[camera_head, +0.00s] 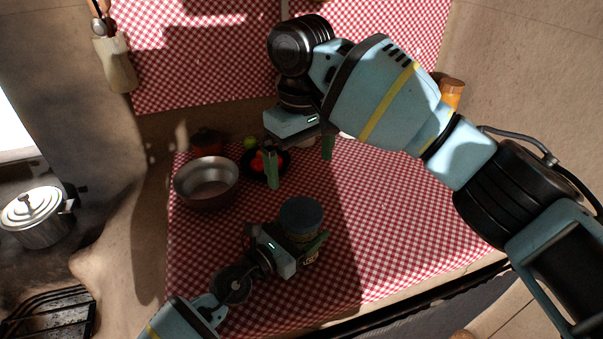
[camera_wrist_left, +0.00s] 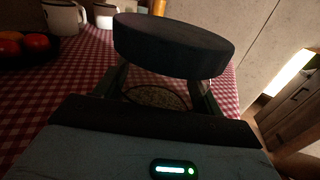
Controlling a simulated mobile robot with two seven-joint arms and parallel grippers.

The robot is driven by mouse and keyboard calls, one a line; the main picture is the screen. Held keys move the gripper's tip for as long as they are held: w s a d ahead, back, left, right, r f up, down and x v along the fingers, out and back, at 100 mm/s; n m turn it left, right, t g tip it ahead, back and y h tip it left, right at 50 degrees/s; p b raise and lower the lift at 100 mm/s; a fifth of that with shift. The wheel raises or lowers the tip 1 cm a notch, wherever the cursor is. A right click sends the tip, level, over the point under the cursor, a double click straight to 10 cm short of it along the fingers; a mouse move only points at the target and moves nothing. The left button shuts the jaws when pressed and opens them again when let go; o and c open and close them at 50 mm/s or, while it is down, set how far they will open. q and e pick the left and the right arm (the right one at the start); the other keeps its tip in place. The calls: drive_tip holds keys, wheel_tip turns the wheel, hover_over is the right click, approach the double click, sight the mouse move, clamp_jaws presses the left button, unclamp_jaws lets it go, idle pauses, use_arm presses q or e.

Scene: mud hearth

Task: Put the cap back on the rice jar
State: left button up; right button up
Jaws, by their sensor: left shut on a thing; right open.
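The rice jar stands on the checked cloth, its dark blue-grey cap (camera_head: 300,213) seen from above. In the left wrist view the cap (camera_wrist_left: 172,45) is a wide disc over the clear jar, and the grainy rice (camera_wrist_left: 155,97) shows below it. The cap looks slightly tilted there; I cannot tell whether it is fully seated. My left gripper (camera_head: 290,243) is shut around the jar's body, below the cap. My right gripper (camera_head: 300,160) is open and empty, above and behind the cap, fingers pointing down.
A metal bowl (camera_head: 206,190) stands left of the jar. A dark plate of tomatoes (camera_wrist_left: 28,58) lies behind. White mugs (camera_wrist_left: 62,18) stand farther back. An orange-brown container (camera_head: 452,95) is at the back right. The cloth right of the jar is clear.

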use_arm(q)
drive_tip(key=shift+f, duration=0.1)
drive_tip(key=o, duration=1.9)
drive_tip(key=shift+o, duration=0.2)
drive_tip(key=shift+a, duration=0.1)
drive_tip(key=shift+v, duration=3.85)
